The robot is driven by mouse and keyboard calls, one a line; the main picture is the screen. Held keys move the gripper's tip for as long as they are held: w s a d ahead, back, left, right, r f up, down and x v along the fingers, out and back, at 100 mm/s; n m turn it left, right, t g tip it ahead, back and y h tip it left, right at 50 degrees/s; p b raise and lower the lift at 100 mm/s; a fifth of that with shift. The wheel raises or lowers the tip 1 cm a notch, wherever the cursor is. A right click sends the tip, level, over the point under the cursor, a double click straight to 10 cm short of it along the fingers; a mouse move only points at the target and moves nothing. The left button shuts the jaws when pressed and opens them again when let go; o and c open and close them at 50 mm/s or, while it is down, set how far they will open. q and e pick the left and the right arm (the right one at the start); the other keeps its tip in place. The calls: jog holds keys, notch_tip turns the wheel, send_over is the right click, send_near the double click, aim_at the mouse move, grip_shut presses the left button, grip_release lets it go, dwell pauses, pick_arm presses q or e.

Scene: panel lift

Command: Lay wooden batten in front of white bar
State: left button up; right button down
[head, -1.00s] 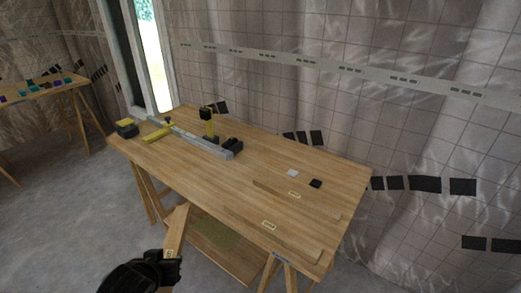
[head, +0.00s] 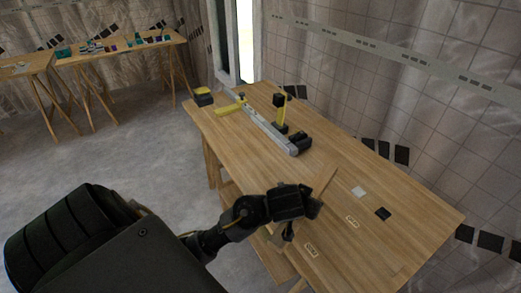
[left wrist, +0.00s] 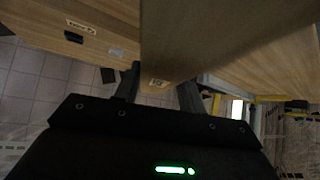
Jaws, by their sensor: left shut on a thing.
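A wooden batten (head: 326,188) is held in my left gripper (head: 300,203), above the near side of the workbench. It is tilted, its upper end pointing up and right. In the left wrist view the batten (left wrist: 205,40) fills the upper middle, with a small label at its edge between the two dark fingers (left wrist: 160,90). The pale grey-white bar (head: 265,125) lies on the bench, beyond and left of the gripper and apart from the batten. My right gripper is not in view.
The workbench (head: 390,180) also bears a yellow-black tool (head: 281,112), black blocks (head: 299,143), a yellow clamp part (head: 229,109), a yellow-black box (head: 203,96), a white square (head: 359,191) and a black square (head: 382,213). Two labels lie at right. Bench wood is clear between bar and gripper.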

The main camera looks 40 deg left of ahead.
pick_arm(q)
jog(key=w+a+r+n+y+p, duration=0.2)
jog(key=w+a+n+p, duration=0.15)
jog(key=w, duration=0.45)
jog(key=n+g+y, duration=0.6)
jog(key=n, duration=0.4)
send_over(265, 157)
jog(key=f, duration=0.6)
jog(key=shift+s+d, duration=0.2)
jog(key=shift+d, duration=0.1)
jog(key=shift+w+a+f+b, duration=0.2)
jog(key=shift+w+a+b, duration=0.1)
jog(key=shift+b, duration=0.5)
jog(key=shift+r, duration=0.1)
